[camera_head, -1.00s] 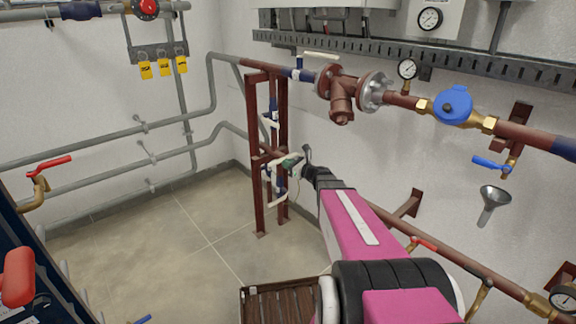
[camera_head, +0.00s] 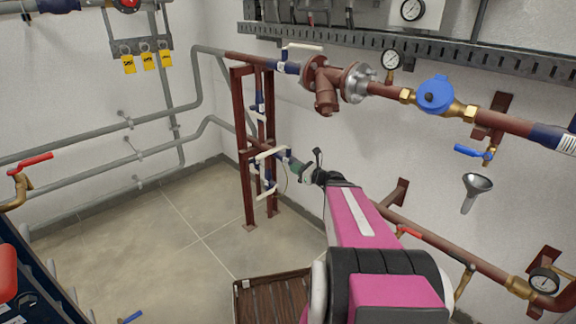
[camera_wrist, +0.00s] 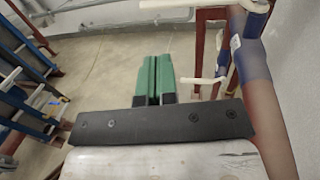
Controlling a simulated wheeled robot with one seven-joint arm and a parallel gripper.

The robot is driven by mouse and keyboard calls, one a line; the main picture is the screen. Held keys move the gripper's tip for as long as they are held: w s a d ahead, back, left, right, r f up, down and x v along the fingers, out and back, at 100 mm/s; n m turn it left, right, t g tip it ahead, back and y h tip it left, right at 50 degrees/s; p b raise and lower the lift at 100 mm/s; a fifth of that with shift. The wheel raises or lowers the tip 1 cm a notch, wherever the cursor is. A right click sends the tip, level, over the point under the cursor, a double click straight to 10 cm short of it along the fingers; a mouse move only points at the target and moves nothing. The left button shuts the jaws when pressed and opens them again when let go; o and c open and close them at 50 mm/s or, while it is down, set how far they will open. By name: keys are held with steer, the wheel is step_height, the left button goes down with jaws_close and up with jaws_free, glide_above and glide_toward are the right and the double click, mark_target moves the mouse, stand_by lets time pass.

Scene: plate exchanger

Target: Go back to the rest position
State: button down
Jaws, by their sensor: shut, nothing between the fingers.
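My gripper (camera_head: 296,166) is at the end of my pink arm, in front of the wall and close to the brown pipe frame (camera_head: 238,150) in the head view. In the wrist view its green fingers (camera_wrist: 153,80) are pressed together with nothing between them. White valve handles (camera_wrist: 205,80) and a blue pipe section (camera_wrist: 252,50) are just right of the fingers in the wrist view. In the head view a white handle (camera_head: 269,153) is just left of the fingertips. I cannot tell whether they touch.
Brown pipes with a flanged fitting (camera_head: 325,80) and a blue-capped meter (camera_head: 435,94) run along the right wall. A funnel (camera_head: 474,186) hangs below them. A brown slatted crate (camera_head: 270,298) stands on the floor.

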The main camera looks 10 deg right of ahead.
steer(key=s+a+f+n+g+h, duration=0.4)
steer(key=s+a+f+n+g, duration=0.5)
steer(key=n, duration=0.6)
steer(key=s+d+f+n+g+h, duration=0.2)
steer(key=s+d+n+g+h, duration=0.2)
steer(key=s+n+h, duration=0.3)
steer(key=n+h, duration=0.1)
steer(key=n, duration=0.4)
steer(key=shift+h, duration=0.3)
